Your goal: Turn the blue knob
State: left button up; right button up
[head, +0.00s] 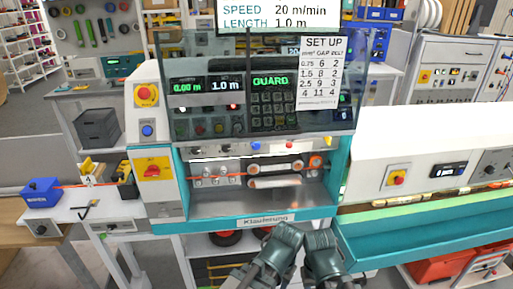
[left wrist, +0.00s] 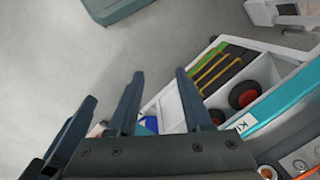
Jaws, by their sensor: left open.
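A small blue knob (head: 255,146) sits on the front of the teal cable machine (head: 327,200), just below the dark control panel, left of a red knob (head: 290,145). A round blue button (head: 147,130) is on the machine's left white post. The blue knob does not show in the left wrist view. My left gripper (left wrist: 158,73) is open and empty, its fingers apart over the floor and the lower shelf. Dark fingers at the left of that view look like part of my right gripper; its opening is unclear. In the head view my arms are low, below the machine's front edge.
A shelf with red-and-black reels (left wrist: 244,95) lies under the machine. An orange cable crosses the machine's rollers (head: 275,168). A white-and-teal bench (head: 430,135) stands at the right; a side table (head: 75,205) with a blue box (head: 40,194) stands at the left.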

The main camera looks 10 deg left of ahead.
pick_arm(q)
jog(key=shift+o, duration=2.1)
jog(key=w+a+n+t+y, duration=0.2)
jog(key=w+a+t, duration=0.1)
jog(key=w+a, duration=0.2)
jog(key=w, duration=0.2)
jog(key=shift+w+r+n+b, duration=0.3)
jog(key=shift+r+n+b, duration=0.1)
jog(key=n+t+y+b, duration=0.2)
jog(key=t+y, duration=0.1)
jog(key=t, duration=1.1)
send_near(256, 146)
jog(key=x, duration=0.9)
jog(key=shift+f, duration=0.1)
jog(key=shift+s, duration=0.1)
jog(key=shift+d, duration=0.1)
grip_shut()
